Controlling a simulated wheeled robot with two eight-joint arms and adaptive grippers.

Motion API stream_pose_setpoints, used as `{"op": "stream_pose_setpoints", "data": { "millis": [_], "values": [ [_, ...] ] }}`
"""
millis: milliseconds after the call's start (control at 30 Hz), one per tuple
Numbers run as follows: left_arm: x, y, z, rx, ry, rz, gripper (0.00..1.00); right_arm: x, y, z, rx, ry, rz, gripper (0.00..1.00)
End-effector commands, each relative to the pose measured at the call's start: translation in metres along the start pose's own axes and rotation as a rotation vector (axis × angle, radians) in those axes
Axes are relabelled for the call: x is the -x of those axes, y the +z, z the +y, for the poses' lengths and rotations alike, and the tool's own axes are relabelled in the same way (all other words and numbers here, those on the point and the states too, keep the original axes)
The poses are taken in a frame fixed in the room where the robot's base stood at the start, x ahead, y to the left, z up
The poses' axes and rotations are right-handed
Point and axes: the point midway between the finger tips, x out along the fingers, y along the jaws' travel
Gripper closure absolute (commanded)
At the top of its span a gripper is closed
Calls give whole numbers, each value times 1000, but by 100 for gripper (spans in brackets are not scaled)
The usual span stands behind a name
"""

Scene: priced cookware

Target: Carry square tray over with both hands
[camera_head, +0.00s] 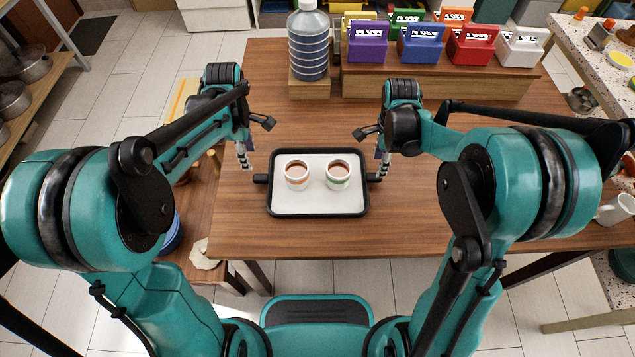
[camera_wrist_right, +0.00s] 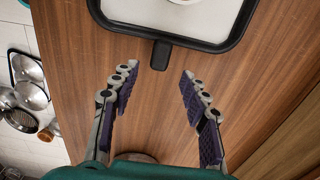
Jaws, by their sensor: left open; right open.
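The square tray (camera_head: 318,207) lies on the wooden table, with a black rim, a white floor and a short black handle on each side. My left gripper (camera_head: 252,150) is open beside the tray's left handle (camera_head: 261,178). My right gripper (camera_head: 374,148) is open beside the right handle. In the right wrist view, the right handle (camera_wrist_right: 160,55) lies ahead of and between the open fingers (camera_wrist_right: 157,77), apart from them.
A wooden riser (camera_head: 440,83) at the back of the table holds several coloured boxes. A large water bottle (camera_head: 308,45) stands on a wooden block left of it. A white mug (camera_head: 615,209) is at far right. The table is bare between tray and riser.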

Motion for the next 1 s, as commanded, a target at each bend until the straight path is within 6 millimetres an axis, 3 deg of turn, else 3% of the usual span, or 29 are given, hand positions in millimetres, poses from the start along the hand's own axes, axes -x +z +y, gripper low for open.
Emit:
{"op": "stream_pose_setpoints", "data": {
  "millis": [100, 300, 1000],
  "values": [
    [0, 0, 0, 0, 0, 0, 54, 22, 0, 0, 0, 0, 0, 54],
    [0, 0, 0, 0, 0, 0, 54, 41, 0, 0, 0, 0, 0, 54],
    [6, 0, -6, -46, 18, 0, 54, 50, 0, 6, 46, -19, 0, 54]
  ]
}}
